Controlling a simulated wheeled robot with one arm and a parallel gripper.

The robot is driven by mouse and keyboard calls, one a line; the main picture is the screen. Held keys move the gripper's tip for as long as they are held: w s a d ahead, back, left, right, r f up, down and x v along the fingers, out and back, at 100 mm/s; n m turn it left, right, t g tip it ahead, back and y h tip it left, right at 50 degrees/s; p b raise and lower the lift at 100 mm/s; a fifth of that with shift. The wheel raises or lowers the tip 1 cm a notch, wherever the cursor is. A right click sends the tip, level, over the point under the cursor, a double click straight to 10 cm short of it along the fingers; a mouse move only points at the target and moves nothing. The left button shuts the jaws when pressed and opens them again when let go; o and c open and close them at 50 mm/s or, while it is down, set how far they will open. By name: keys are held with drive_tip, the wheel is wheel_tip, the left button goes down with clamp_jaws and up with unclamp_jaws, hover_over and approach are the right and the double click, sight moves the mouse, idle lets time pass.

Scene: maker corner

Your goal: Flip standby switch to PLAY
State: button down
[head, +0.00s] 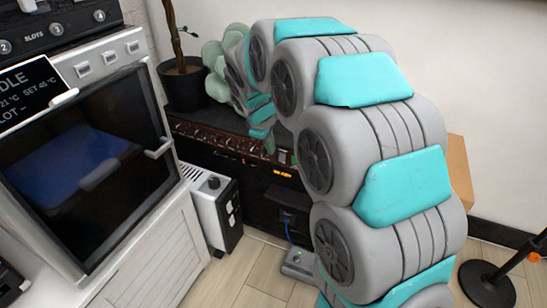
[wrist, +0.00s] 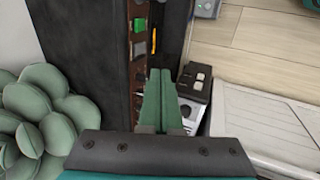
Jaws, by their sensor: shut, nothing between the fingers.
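The black amplifier (head: 258,180) stands on the floor with a brown panel (head: 220,143) of knobs along its upper front. The wrist view shows the amplifier top (wrist: 85,60) and the panel (wrist: 139,70) running up the picture. A green-lit rocker (wrist: 140,25) and a dark switch (wrist: 138,48) below it sit on this panel; I cannot read their labels or tell the dark switch's position. My gripper (wrist: 160,72) is shut and empty, its green fingertips over the panel's edge, a little below the dark switch in the picture. I cannot tell whether it touches. In the head view my arm covers much of it.
A potted plant (head: 184,85) and a pale green succulent (wrist: 40,110) stand on the amplifier. A white-and-black box (head: 215,208) stands beside it, with a white cabinet and oven (head: 85,150) left. A grey pedal (head: 298,262) lies on the floor in front.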

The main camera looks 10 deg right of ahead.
drive_tip(key=shift+v, duration=1.1)
drive_tip(key=shift+f+b, duration=0.15)
drive_tip(key=shift+b, duration=0.15)
drive_tip(key=f+b, duration=0.1)
drive_tip(key=b, duration=1.2)
drive_tip(key=shift+s+f+g+b, duration=0.1)
drive_tip(key=shift+f+g+b, duration=0.1)
drive_tip(key=shift+g+b, duration=0.15)
